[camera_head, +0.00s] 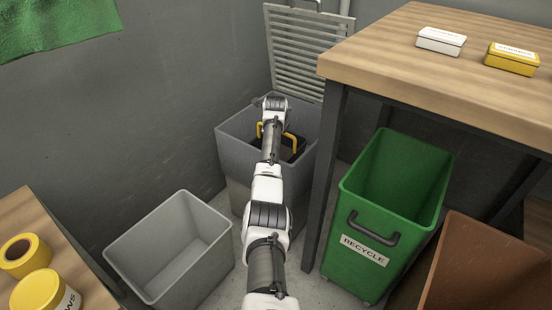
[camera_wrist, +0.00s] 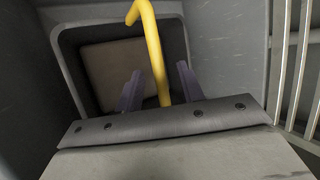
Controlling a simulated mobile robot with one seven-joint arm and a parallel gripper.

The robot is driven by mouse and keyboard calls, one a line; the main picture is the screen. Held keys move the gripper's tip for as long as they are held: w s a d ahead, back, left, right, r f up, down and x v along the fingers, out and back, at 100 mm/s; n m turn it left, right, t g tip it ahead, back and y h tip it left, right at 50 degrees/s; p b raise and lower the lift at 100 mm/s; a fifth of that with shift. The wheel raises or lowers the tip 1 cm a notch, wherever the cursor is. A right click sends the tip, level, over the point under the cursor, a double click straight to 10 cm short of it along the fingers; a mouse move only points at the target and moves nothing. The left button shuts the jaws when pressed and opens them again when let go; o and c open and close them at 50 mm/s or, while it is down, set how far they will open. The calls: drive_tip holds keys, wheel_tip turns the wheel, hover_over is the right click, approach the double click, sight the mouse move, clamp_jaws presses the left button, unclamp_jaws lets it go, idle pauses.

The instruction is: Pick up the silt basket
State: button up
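The silt basket is a dark tub with a raised yellow handle (camera_head: 291,142), sitting inside a tall grey bin (camera_head: 232,152) in the corner. In the wrist view the basket (camera_wrist: 73,60) has a dark rim and a brownish inside, with the yellow handle (camera_wrist: 153,45) rising towards the camera. My gripper (camera_wrist: 160,68) is open above the basket. Its two dark fingers stand apart on either side of the handle in the picture, with gaps to both sides. I cannot tell how deep the handle sits between them. In the head view my arm hides the gripper and part of the basket.
A slatted metal grate (camera_head: 296,50) leans on the wall behind the bin. An empty light grey bin (camera_head: 150,250) stands at front left. A wooden table (camera_head: 400,60) and a green recycle bin (camera_head: 342,222) stand close on the right, with a brown bin (camera_head: 485,265) beyond.

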drive_tip(key=b+x, duration=0.1)
drive_tip(key=x, duration=0.2)
idle(0.4)
clamp_jaws()
